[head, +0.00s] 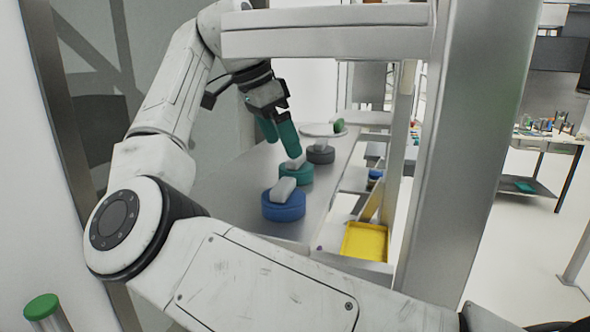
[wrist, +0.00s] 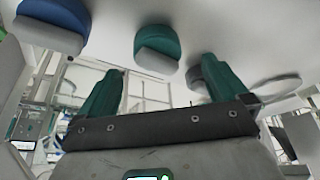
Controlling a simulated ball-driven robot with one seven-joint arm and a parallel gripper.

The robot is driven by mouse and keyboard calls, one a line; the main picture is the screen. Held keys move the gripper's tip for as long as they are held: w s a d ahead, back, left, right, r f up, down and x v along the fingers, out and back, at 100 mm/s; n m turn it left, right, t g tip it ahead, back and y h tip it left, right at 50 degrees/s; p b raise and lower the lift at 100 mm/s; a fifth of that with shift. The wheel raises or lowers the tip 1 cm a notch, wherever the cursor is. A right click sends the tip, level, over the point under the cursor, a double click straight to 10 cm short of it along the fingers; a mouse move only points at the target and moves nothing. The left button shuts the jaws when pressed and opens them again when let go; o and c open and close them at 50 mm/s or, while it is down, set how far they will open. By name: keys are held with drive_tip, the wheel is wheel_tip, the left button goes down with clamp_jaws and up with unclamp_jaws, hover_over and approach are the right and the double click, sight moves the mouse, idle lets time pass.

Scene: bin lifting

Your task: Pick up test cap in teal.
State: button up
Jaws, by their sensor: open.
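The teal test cap (head: 298,175), a round disc with a pale block-shaped grip on top, sits on the metal shelf between a blue cap and a grey cap. It also shows in the wrist view (wrist: 156,40), top centre, between and beyond the fingers. My gripper (head: 282,138) has teal fingers and is open and empty, pointing down just above the teal cap in the head view. One finger overlaps the cap's grip there, so I cannot tell whether they touch. In the wrist view my gripper (wrist: 163,72) has a wide gap between its fingers.
The blue cap (head: 283,208) is nearer on the shelf (head: 235,190), and the grey cap (head: 320,156) is farther. A pale plate (head: 315,130) with a green-and-white item lies behind. An upright post (head: 470,150) and upper shelf (head: 325,42) bound the space. A yellow tray (head: 365,242) is lower right.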

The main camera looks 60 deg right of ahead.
sight(288, 165)
drive_tip(key=shift+a+p+x, duration=0.2)
drive_tip(key=shift+p+x, duration=0.1)
drive_tip(key=shift+x, duration=1.25)
drive_tip(key=shift+a+p+x, duration=0.2)
drive_tip(key=shift+p+x, duration=0.1)
drive_tip(key=shift+x, duration=1.25)
drive_tip(key=shift+w+f, duration=0.1)
drive_tip(key=shift+f, duration=0.1)
drive_tip(key=c, duration=1.1)
